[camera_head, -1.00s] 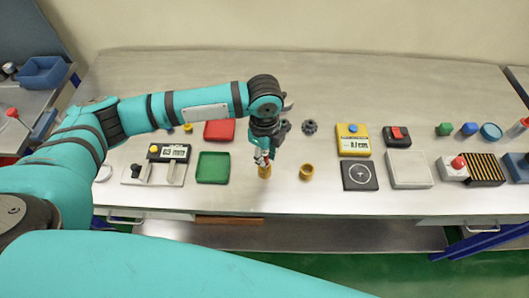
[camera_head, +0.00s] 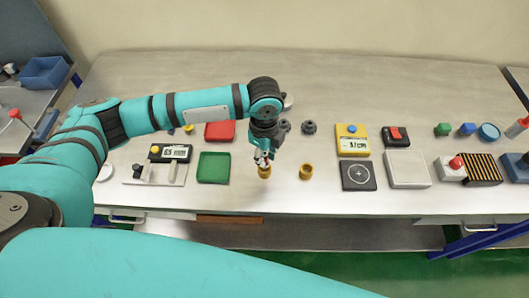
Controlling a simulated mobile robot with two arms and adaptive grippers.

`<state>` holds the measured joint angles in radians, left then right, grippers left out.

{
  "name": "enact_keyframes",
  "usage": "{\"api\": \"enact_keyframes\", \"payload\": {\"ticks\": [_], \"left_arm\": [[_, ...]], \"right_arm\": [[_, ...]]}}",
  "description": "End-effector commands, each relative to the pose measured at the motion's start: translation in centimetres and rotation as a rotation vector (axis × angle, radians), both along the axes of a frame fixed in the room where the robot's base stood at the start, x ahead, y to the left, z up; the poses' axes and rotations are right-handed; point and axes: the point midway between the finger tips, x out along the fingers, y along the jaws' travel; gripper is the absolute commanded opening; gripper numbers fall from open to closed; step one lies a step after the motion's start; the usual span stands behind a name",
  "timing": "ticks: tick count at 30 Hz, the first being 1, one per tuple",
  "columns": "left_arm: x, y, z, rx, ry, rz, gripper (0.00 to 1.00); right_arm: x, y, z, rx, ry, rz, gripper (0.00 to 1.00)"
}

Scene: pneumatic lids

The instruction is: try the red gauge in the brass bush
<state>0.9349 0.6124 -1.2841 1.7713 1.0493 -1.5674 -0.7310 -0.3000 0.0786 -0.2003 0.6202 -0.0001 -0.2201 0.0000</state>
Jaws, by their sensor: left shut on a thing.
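My left gripper (camera_head: 263,157) points down over the front middle of the bench. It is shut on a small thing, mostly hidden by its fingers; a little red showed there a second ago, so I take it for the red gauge. A brass bush (camera_head: 264,172) stands directly under the fingertips. I cannot tell whether the gauge is inside it or just above it. A second brass-coloured ring (camera_head: 306,171) stands free to the right, its dark hole facing up. My right gripper is not in view.
A green tray (camera_head: 213,168) and a red tray (camera_head: 219,131) lie left of the gripper. A yellow meter (camera_head: 352,146) and a dark pad with a circle (camera_head: 358,176) are to the right. The bench front edge is close below.

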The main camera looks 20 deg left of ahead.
Motion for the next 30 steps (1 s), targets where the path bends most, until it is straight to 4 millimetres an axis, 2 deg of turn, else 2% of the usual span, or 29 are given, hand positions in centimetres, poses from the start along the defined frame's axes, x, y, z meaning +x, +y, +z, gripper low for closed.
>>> {"api": "enact_keyframes", "payload": {"ticks": [14, 30], "left_arm": [[0.01, -0.02, 0.03, 0.0, -0.001, 0.0, 0.0], [0.02, -0.04, 0.11, -0.001, -0.001, 0.0, 0.0]], "right_arm": [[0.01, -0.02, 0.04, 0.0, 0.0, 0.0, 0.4], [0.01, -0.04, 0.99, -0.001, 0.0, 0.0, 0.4]]}}
